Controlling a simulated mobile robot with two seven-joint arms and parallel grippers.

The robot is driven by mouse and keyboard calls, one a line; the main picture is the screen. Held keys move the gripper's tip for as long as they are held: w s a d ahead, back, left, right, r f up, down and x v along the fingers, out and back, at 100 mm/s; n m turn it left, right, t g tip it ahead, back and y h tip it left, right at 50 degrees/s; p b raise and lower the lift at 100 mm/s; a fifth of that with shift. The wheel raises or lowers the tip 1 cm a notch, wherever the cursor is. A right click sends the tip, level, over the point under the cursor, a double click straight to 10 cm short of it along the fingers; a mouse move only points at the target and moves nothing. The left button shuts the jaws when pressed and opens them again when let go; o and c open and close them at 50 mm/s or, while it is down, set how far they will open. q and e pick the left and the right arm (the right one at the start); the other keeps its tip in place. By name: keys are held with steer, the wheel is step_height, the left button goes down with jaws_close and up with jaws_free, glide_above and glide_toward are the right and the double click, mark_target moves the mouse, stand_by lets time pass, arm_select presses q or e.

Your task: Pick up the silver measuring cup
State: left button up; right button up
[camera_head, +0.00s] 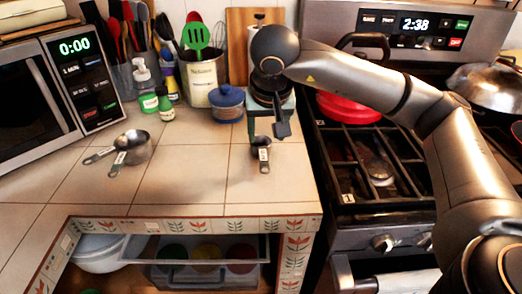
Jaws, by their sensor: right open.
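A small silver measuring cup (261,150) lies on the tiled counter near its right end, with its short handle toward me. My right gripper (267,130) points down just above and behind this cup, with its jaws apart and nothing seen between them. Whether a finger touches the cup, I cannot tell. A larger silver measuring cup (137,148), seemingly nested with another, sits further left on the counter with two handles pointing left and toward me. My left gripper is not in view.
A blue lidded pot (227,103), a utensil canister (202,78) and small bottles (165,105) stand behind. A microwave (62,85) is at left. The stove (375,150) with a red pan (350,107) adjoins the counter at right. The front middle counter is clear.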

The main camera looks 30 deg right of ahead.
mark_target(262, 151)
steer(key=shift+a+x, duration=0.15)
steer(key=shift+x, duration=1.45)
steer(key=shift+a+x, duration=0.2)
steer(key=shift+x, duration=1.4)
steer(key=shift+c, duration=0.3)
jaws_close()
